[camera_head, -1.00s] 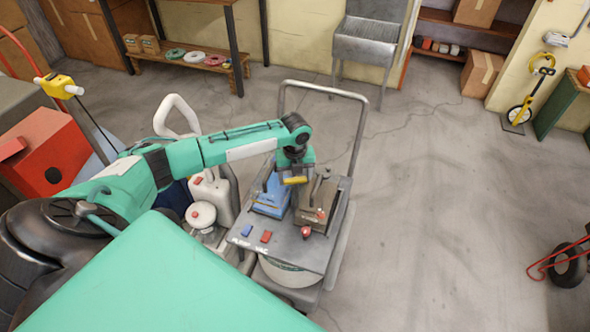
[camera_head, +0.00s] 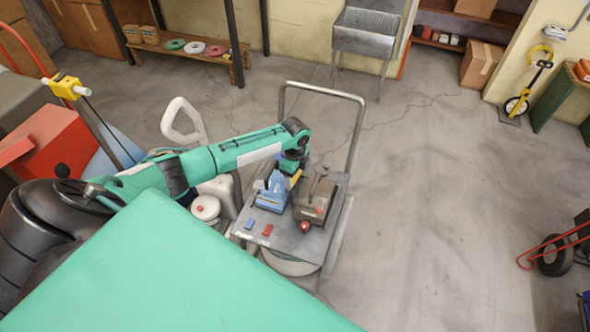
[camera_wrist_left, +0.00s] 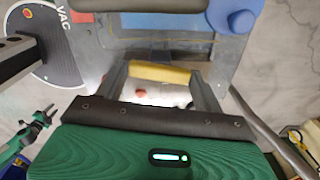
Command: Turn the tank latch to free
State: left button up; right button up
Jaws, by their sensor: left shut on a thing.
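A yellow bar, which looks like the tank latch (camera_head: 296,179), sits over the top of the grey wheeled cart (camera_head: 285,236), by a blue part (camera_head: 271,192). It also shows in the left wrist view (camera_wrist_left: 160,73), lying crosswise between the two dark fingers. My left gripper (camera_wrist_left: 160,85) is shut on this bar. In the head view the left gripper (camera_head: 292,172) points down over the cart, and its fingers are mostly hidden by the wrist.
A brown-grey block (camera_head: 316,198) stands right beside the gripper. A red knob (camera_head: 305,227) and blue and red buttons are on the cart top. The cart's tall handle (camera_head: 357,125) rises behind. A white jug-like unit (camera_head: 205,208) is at left.

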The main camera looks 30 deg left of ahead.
pick_arm(q)
jog(key=shift+a+r+n+p, duration=0.15)
jog(key=shift+n+p, duration=0.25)
jog(key=shift+n, duration=0.4)
jog(key=shift+w, duration=0.1)
jog(key=o, duration=1)
notch_tip(320, 180, up, 14)
jog(key=b, duration=0.3)
jog(key=shift+b, duration=0.35)
jog(key=shift+f, duration=0.2)
